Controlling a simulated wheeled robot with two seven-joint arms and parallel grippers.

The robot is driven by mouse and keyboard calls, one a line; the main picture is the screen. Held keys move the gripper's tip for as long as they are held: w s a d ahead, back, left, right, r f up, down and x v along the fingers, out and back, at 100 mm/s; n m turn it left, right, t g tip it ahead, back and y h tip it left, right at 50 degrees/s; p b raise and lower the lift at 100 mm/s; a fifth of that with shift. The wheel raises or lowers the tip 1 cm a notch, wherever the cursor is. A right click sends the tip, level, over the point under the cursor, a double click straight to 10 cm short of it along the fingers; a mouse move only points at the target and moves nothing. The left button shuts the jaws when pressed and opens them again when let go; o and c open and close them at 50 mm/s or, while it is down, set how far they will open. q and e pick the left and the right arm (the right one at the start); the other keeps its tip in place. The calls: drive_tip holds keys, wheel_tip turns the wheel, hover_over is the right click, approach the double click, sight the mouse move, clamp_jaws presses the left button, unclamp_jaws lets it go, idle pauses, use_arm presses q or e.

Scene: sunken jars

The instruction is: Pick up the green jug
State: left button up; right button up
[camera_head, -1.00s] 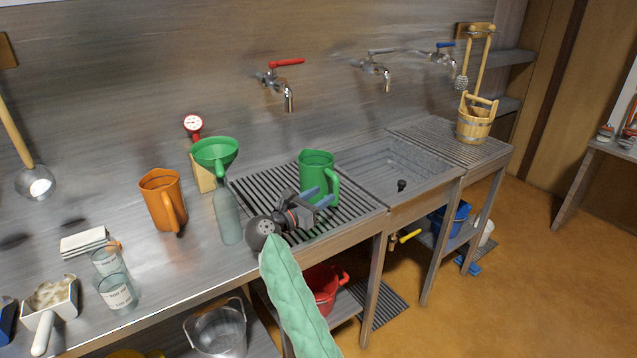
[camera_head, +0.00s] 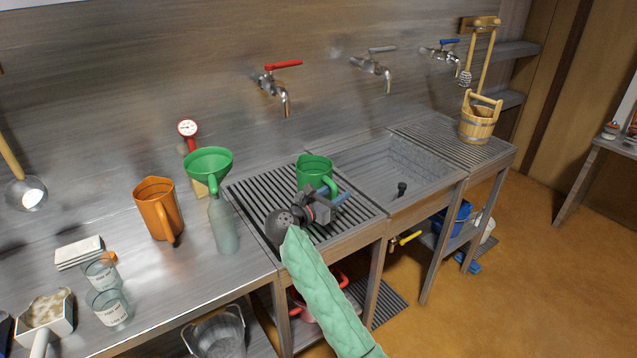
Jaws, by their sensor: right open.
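The green jug (camera_head: 313,170) stands upright on the ribbed drainboard (camera_head: 255,197) left of the sink, its handle on the right side. My right gripper (camera_head: 340,200) is in front of the jug and hides its lower part. Its fingers, with blue on them, point right and lie near the handle. The gripper is open; I cannot tell whether it touches the jug. My left gripper is out of view.
A grey-green bottle (camera_head: 223,228) with a green funnel (camera_head: 208,165) stands left of the drainboard, near an orange jug (camera_head: 157,210). The sink basin (camera_head: 385,175) lies to the right. Red (camera_head: 270,82) and grey (camera_head: 372,65) taps stick out above.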

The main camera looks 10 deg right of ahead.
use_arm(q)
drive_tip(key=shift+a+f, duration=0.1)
use_arm(e)
drive_tip(key=shift+a+r, duration=0.1)
drive_tip(key=shift+c, duration=0.4)
clamp_jaws()
